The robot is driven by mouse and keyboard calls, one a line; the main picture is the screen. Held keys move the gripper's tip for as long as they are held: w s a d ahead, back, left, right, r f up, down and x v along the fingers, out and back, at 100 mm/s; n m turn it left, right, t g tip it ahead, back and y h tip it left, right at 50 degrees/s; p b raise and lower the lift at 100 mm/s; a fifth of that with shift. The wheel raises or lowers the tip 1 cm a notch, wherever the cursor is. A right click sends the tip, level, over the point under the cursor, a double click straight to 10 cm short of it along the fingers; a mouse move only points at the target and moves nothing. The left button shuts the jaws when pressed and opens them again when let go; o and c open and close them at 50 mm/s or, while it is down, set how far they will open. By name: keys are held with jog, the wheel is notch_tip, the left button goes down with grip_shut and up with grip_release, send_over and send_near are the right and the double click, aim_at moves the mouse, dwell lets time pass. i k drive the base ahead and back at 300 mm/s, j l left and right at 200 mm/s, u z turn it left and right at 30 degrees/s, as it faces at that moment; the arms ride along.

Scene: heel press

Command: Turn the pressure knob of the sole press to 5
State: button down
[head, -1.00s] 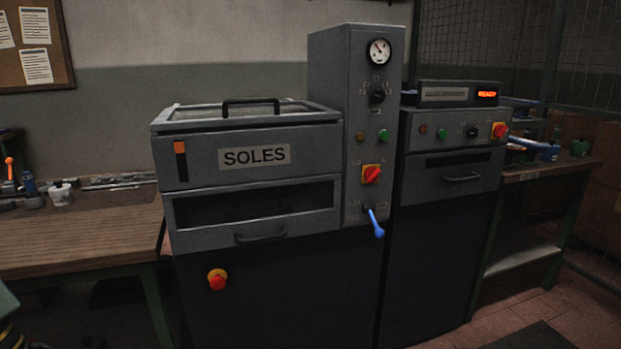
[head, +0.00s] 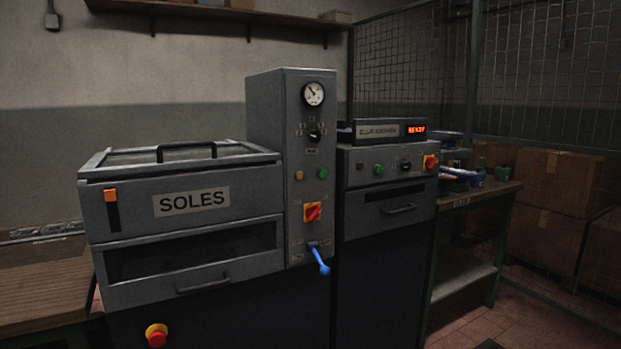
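The sole press (head: 190,233) stands left of centre, a grey machine with a label reading SOLES. Its tall control column (head: 265,150) rises at its right side. A small black pressure knob (head: 315,136) sits on the column under a round white gauge (head: 314,93), with small scale marks around it. The marks and the knob's setting are too small to read. Below it are an amber and a green button, a red rotary switch (head: 312,212) on a yellow plate and a blue-handled lever (head: 320,262). My gripper is not in view.
A second grey machine (head: 385,225) with a lit READY display (head: 416,130) stands close on the right. Wooden benches stand at the left (head: 45,290) and right (head: 480,193). A red emergency button (head: 156,337) sits low on the press front. Tiled floor shows at lower right.

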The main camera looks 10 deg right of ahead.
aim_at(314, 136)
jog(key=i+j+z, duration=0.3)
jog(key=i, duration=0.25)
jog(key=i+j+z, duration=0.3)
jog(key=i, duration=0.25)
